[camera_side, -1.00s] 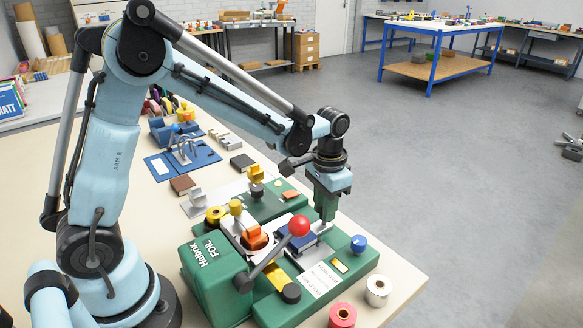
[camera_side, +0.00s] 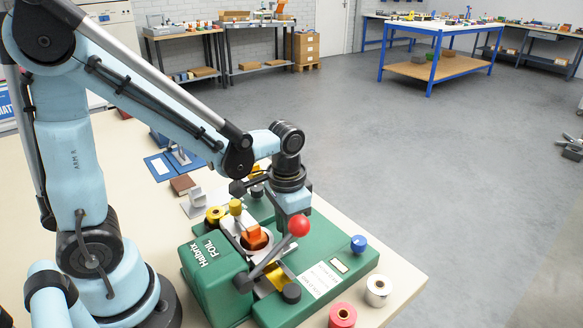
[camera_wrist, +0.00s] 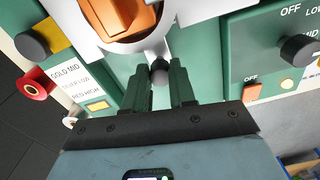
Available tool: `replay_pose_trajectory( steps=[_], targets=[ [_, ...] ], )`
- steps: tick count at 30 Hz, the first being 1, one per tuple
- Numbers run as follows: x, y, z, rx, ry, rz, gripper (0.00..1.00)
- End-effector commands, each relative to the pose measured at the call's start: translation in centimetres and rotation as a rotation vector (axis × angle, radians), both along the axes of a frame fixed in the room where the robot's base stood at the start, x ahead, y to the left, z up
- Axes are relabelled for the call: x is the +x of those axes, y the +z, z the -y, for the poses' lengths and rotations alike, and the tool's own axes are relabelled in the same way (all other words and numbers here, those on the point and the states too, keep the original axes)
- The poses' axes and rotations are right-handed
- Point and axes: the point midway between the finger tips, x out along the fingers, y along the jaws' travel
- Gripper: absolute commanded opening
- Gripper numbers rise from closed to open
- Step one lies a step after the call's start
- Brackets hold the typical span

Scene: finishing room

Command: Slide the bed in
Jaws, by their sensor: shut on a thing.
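The green foil press (camera_side: 215,285) stands on the table with its orange head (camera_side: 254,238). My gripper (camera_wrist: 162,76) is shut on a small dark knob (camera_wrist: 160,68) at the bed's outer edge, with one finger on each side. A pale plate (camera_wrist: 205,9) shows around the orange head (camera_wrist: 120,18); I cannot tell how much of it is bed. In the side view my gripper's fingertips are hidden behind the red ball lever (camera_side: 299,225). The blue piece on the bed is out of sight.
Dials and an orange OFF switch (camera_wrist: 251,90) lie near my fingers.

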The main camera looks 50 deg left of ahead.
Motion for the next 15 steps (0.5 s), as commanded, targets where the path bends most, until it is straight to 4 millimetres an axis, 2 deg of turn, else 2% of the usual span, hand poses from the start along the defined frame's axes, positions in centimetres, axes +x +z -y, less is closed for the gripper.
replay_pose_trajectory(
  steps=[1, 6, 7, 12, 15],
  targets=[
    [-0.52, -0.02, 0.00, 0.001, 0.000, -0.017, 0.00],
    [-0.56, -0.04, 0.00, 0.001, -0.001, -0.017, 0.00],
    [-0.56, -0.05, 0.00, 0.000, -0.001, -0.017, 0.28],
    [-0.47, -0.05, 0.01, 0.000, -0.001, -0.015, 0.51],
    [-0.42, -0.05, 0.00, 0.000, -0.001, -0.014, 0.51]
  ],
)
